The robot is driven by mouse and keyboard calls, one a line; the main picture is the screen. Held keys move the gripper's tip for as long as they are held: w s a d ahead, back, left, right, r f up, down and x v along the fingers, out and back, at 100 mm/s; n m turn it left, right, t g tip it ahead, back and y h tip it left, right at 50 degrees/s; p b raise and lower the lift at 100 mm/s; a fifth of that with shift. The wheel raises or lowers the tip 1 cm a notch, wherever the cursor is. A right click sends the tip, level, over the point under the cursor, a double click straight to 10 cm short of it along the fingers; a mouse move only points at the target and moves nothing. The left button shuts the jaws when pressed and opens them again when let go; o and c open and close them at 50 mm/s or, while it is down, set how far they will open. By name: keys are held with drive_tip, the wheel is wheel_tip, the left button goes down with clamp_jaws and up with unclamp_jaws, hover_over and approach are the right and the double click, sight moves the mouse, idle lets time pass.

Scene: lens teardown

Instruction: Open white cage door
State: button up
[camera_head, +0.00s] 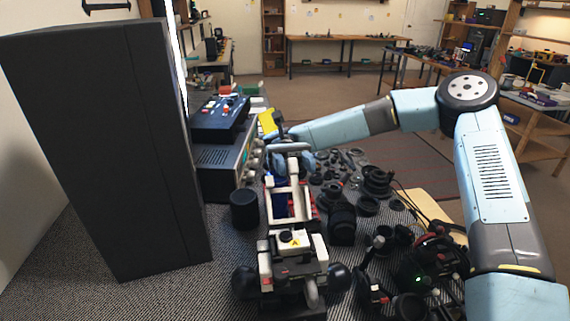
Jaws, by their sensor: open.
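A white frame like an open cage (301,200) stands in the middle of the workbench, with a dark blue part inside it and red parts at its right side. A white block with a yellow label (297,243) sits at its near end. I cannot tell which part is the door or whether it stands open. My gripper (279,133) is at the far end of the white frame, just beyond a grey bar (288,147). It is open, small and partly hidden by my wrist. I cannot tell whether it touches the frame.
A tall dark panel (100,150) blocks the left side. A black cylinder (244,209) stands left of the frame. Several lens parts (375,182) and dark devices (425,265) crowd the right.

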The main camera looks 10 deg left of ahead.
drive_tip(key=v, duration=1.4)
idle(0.8)
drive_tip(key=shift+f, duration=0.1)
